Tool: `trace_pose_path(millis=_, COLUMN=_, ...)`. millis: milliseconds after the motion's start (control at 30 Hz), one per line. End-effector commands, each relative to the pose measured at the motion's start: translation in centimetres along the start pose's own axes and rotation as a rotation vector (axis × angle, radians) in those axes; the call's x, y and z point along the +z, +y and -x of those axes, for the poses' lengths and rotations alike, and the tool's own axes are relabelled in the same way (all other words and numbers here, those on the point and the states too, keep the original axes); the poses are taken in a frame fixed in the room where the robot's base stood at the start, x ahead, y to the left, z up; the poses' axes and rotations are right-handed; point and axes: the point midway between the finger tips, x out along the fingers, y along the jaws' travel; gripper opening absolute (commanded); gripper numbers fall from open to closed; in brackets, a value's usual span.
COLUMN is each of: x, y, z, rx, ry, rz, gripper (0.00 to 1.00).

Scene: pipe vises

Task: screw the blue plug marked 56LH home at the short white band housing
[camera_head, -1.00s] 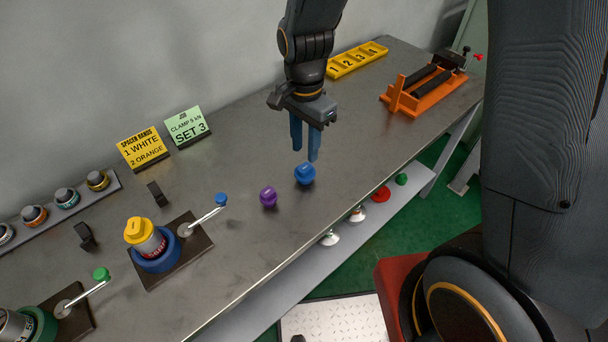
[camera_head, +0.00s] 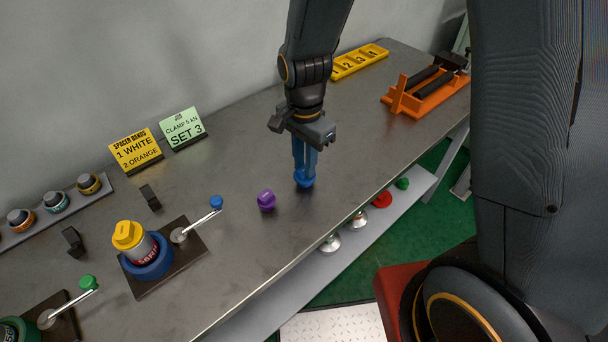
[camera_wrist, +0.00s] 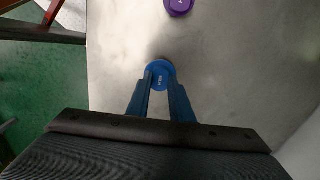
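The blue plug (camera_head: 304,183) stands on the bench towards its front edge. My gripper (camera_head: 305,170) points down with its two blue fingers at the plug. In the wrist view the plug (camera_wrist: 160,73) shows between the fingertips (camera_wrist: 160,82), which lie against its top on both sides; its mark is too small to read. The gripper looks shut on it. A grey housing with a red-lettered band (camera_head: 147,247) and yellow cap (camera_head: 127,234) stands in a blue ring vise (camera_head: 148,268). Another housing in a green vise (camera_head: 14,331) is cut off at the lower left. No white band is clearly seen.
A purple plug (camera_head: 266,200) stands left of the blue one. Vise levers with blue (camera_head: 216,201) and green (camera_head: 88,282) knobs stick up. Signs read "1 WHITE 2 ORANGE" (camera_head: 136,150) and "CLAMP 5 kN SET 3" (camera_head: 182,128). An orange stand (camera_head: 428,95) is at the right.

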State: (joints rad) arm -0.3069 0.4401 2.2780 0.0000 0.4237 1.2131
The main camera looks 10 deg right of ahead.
Motion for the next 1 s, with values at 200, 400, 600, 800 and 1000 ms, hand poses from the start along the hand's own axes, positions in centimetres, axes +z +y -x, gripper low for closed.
trace_pose_path(millis=200, x=0.0, y=0.0, z=0.3, rx=0.000, ry=0.000, rz=0.000, gripper=0.00)
trace_pose_path(millis=400, x=0.0, y=0.0, z=1.4, rx=-0.001, ry=0.000, rz=0.000, gripper=0.00)
trace_pose_path(millis=600, x=0.0, y=0.0, z=2.5, rx=-0.001, ry=0.000, rz=0.000, gripper=0.00)
trace_pose_path(millis=800, x=0.0, y=0.0, z=3.5, rx=0.000, ry=0.000, rz=0.000, gripper=0.00)
trace_pose_path(millis=1000, x=0.0, y=0.0, z=4.6, rx=0.000, ry=0.000, rz=0.000, gripper=0.00)
